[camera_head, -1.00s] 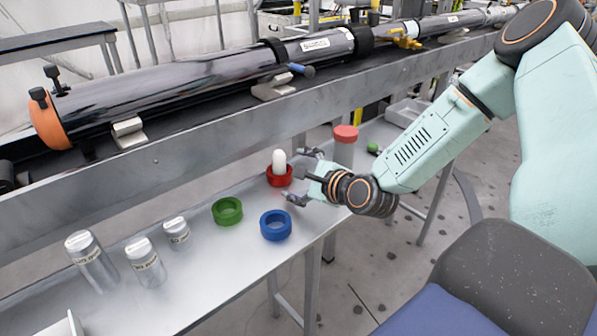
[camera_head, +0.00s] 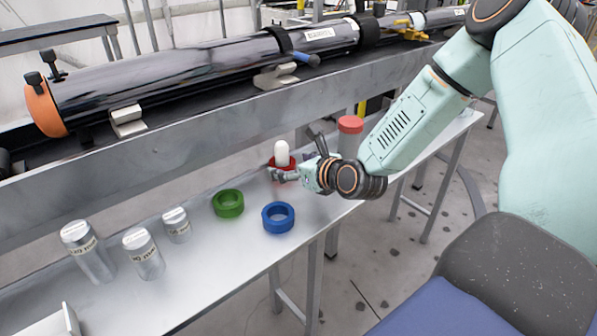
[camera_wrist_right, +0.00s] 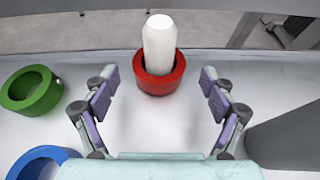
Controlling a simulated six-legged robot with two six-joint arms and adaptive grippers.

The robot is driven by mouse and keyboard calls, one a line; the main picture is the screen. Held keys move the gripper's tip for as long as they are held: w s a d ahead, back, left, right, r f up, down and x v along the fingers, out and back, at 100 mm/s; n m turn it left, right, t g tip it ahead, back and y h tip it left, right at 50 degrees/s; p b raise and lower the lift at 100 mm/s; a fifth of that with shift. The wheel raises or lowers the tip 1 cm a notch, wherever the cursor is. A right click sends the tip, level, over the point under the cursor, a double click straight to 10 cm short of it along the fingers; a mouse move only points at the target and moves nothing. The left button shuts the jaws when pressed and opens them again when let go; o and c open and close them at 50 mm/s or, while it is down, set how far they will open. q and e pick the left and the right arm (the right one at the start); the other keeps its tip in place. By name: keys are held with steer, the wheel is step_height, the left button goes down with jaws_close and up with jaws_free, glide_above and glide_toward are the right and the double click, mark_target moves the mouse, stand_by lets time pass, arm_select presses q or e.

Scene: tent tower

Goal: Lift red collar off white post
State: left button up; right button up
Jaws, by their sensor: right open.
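The red collar (camera_head: 271,162) sits around the base of the upright white post (camera_head: 281,152) on the metal table. In the right wrist view the red collar (camera_wrist_right: 160,82) and the white post (camera_wrist_right: 159,42) are centred, just beyond the fingertips. My right gripper (camera_head: 300,158) is beside the collar, and partly covers it in the head view. In the wrist view its two fingers (camera_wrist_right: 158,82) are spread wide with nothing between them. I do not see my left gripper.
A green ring (camera_head: 228,203) and a blue ring (camera_head: 278,217) lie on the table left of my gripper. A red-topped cylinder (camera_head: 349,126) stands behind my wrist. A long black tube (camera_head: 170,85) lies on a rail behind.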

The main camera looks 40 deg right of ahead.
mark_target(286, 164)
steer(key=b+x, duration=0.1)
steer(key=x, duration=0.2)
steer(key=shift+a, duration=0.1)
steer(key=shift+w+f, duration=0.2)
steer(key=shift+w, duration=0.4)
steer(key=shift+r, duration=0.1)
steer(key=shift+s, duration=0.1)
steer(key=shift+c, duration=0.3)
steer(key=shift+c, duration=1.4)
steer(key=c, duration=0.9)
steer(key=shift+r+p, duration=2.9)
steer(key=shift+r, duration=2.05)
steer(key=shift+c, duration=0.2)
